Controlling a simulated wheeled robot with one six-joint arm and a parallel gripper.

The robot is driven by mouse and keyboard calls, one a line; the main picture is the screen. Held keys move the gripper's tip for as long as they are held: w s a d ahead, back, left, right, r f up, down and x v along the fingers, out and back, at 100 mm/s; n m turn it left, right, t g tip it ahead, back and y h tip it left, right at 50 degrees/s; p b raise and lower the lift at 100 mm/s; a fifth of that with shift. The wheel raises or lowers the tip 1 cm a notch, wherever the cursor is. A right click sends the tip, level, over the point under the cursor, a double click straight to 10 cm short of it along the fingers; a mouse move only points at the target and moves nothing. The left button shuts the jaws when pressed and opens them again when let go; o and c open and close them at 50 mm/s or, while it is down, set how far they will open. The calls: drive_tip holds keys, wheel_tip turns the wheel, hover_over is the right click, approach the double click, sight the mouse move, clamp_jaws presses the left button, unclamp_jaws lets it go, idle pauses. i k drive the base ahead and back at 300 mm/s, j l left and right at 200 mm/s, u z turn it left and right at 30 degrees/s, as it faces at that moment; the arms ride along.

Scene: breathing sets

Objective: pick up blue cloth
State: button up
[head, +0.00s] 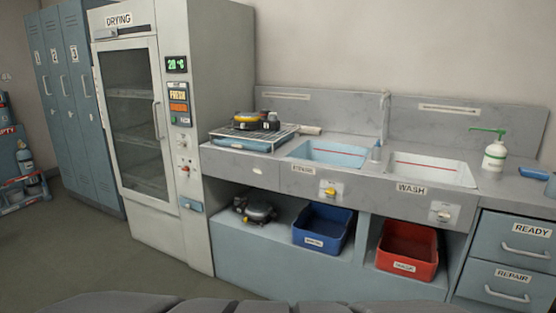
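A small flat blue piece that looks like the blue cloth (534,173) lies on the grey counter at the far right, to the right of the white bottle with a green pump (494,154). It is small in the picture, so I cannot be sure that it is cloth. My gripper is not in view.
The counter (478,198) holds a blue-lined basin (328,153) and a white wash basin (430,169). A rack with a yellow-and-black device stands left. Below are a blue bin (321,229), a red bin (407,250) and drawers (525,240). A drying cabinet stands left; the floor before it is clear.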

sight(535, 173)
drive_tip(key=z, duration=1.7)
drive_tip(key=u, duration=1.85)
drive_tip(key=z, duration=1.85)
